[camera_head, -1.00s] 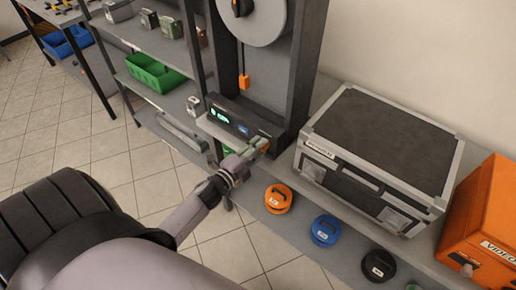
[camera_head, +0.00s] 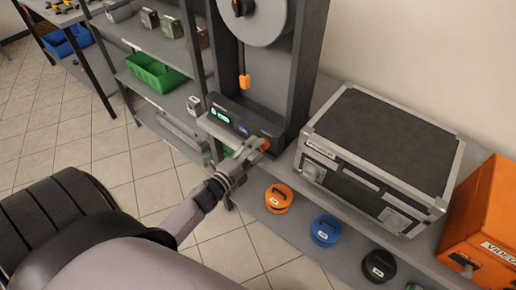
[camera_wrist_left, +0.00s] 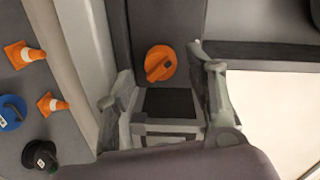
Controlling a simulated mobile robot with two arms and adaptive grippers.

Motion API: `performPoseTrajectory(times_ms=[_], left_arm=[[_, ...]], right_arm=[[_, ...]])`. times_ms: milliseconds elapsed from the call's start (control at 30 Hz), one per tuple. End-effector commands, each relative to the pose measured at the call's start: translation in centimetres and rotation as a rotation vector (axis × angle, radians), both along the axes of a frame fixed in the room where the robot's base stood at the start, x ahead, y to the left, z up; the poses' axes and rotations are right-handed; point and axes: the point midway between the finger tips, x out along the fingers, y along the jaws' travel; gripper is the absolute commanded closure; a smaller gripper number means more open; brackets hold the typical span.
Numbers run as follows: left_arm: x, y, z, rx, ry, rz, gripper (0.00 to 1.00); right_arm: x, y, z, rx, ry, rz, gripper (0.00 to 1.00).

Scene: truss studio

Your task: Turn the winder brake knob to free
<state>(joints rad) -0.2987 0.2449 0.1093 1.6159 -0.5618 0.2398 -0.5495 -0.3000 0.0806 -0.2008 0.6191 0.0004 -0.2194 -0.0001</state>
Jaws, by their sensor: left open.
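The winder (camera_head: 291,75) is a dark upright frame with a grey reel (camera_head: 262,22) and a control box (camera_head: 245,118) with a lit green display. An orange round knob (camera_wrist_left: 160,63) with a raised grip bar and a dark mark shows in the left wrist view. It looks to be the orange spot (camera_head: 265,145) at the box's right end in the head view. My left gripper (camera_head: 257,148) is open, its fingers on either side of the knob in the wrist view (camera_wrist_left: 156,78). I cannot tell if they touch it. My right gripper is not in view.
A large grey case (camera_head: 383,150) stands right of the winder, with an orange box (camera_head: 487,225) beyond it. Orange (camera_head: 279,197), blue (camera_head: 326,230) and black (camera_head: 379,265) round items lie in front. Shelves with a green bin (camera_head: 155,74) are at left.

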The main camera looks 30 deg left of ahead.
Motion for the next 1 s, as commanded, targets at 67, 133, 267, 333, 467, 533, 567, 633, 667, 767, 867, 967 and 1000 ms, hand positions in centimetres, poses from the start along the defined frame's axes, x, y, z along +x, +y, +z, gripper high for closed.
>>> performPoseTrajectory(times_ms=[67,133,267,333,467,533,567,633,667,767,867,967,1000], left_arm=[[-1.8,0.2,0.0,0.0,0.005,0.002,0.5],[-3.4,0.3,0.0,-0.002,0.004,0.001,0.5],[-6.1,0.5,0.3,-0.001,0.003,0.001,0.5],[-7.4,0.6,0.4,0.0,0.003,0.003,0.5],[-9.2,0.8,0.6,0.0,0.001,0.002,0.5],[-9.8,0.9,0.6,0.001,0.001,0.002,0.5],[-10.0,0.9,0.6,0.001,0.001,0.002,0.5],[-10.2,0.9,0.7,0.001,0.0,0.001,0.5],[-10.3,0.9,0.7,0.001,0.0,0.001,0.5],[-10.3,0.9,0.7,0.001,-0.001,0.001,0.5],[-10.3,0.9,0.7,0.001,-0.001,0.001,0.5],[-10.3,0.9,0.7,0.001,0.0,0.001,0.5],[-10.3,0.9,0.7,0.001,0.0,0.001,0.5]], right_arm=[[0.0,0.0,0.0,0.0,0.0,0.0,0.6],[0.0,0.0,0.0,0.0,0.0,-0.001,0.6],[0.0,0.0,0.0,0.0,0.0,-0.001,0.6],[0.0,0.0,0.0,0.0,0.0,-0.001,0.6],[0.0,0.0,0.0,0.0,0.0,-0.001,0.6],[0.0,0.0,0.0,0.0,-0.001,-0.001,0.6],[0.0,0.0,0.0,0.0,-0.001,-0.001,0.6],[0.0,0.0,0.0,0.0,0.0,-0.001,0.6],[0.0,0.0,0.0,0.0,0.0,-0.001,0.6],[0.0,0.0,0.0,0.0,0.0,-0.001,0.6],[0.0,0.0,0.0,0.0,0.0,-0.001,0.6],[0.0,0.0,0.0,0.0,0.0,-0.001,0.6],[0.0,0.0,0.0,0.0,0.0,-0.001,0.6]])
